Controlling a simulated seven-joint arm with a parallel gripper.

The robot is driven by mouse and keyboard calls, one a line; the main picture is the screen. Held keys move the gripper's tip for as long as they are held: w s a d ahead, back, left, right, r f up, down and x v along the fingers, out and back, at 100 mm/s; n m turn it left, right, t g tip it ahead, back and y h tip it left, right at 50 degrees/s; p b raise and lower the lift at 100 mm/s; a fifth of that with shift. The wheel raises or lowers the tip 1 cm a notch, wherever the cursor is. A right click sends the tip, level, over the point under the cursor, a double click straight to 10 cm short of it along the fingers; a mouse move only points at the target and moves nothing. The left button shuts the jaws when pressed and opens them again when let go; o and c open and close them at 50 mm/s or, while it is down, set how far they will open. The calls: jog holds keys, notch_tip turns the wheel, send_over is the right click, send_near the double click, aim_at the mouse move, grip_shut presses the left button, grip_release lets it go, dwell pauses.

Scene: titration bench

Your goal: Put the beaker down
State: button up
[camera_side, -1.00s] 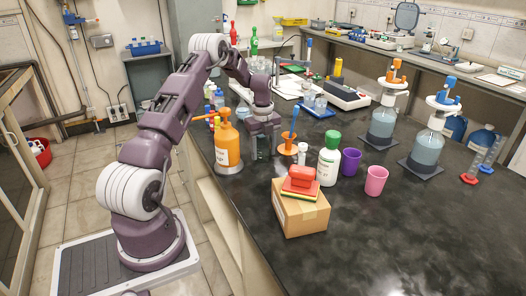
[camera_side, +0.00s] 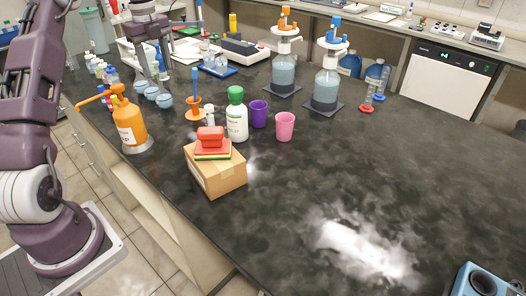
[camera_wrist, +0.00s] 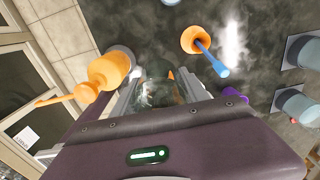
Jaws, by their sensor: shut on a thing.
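My gripper (camera_wrist: 160,92) is shut on a clear glass beaker (camera_wrist: 161,86), seen from above between the two fingers in the wrist view. In the side view my gripper (camera_side: 151,68) points down at the back left of the black bench, behind the orange bottle. Several small bluish glass vessels (camera_side: 151,92) show in a row just below the fingers. I cannot tell there which one is the held beaker, or whether its base touches the bench.
Near my gripper stand the orange bottle (camera_side: 131,124) and an orange funnel stand (camera_side: 197,107) with a blue rod. A green-capped bottle (camera_side: 237,118), purple cup (camera_side: 258,113), pink cup (camera_side: 285,126) and cardboard box (camera_side: 216,176) stand farther right. The right foreground is mostly clear.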

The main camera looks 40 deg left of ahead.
jog(key=shift+r, duration=0.9)
jog(key=w+d+m, duration=0.1)
jog(key=w+d, duration=0.4)
jog(key=d, duration=0.3)
jog(key=w+d, duration=0.4)
jog(key=d, duration=0.4)
jog(key=m, duration=0.2)
send_over(267, 154)
notch_tip(267, 154, down, 21)
jog(key=shift+a+f, duration=0.1)
jog(key=o, duration=1.4)
jog(key=shift+f, duration=0.1)
jog(key=shift+c, duration=0.2)
notch_tip(267, 154, up, 12)
jog(key=shift+r, duration=0.2)
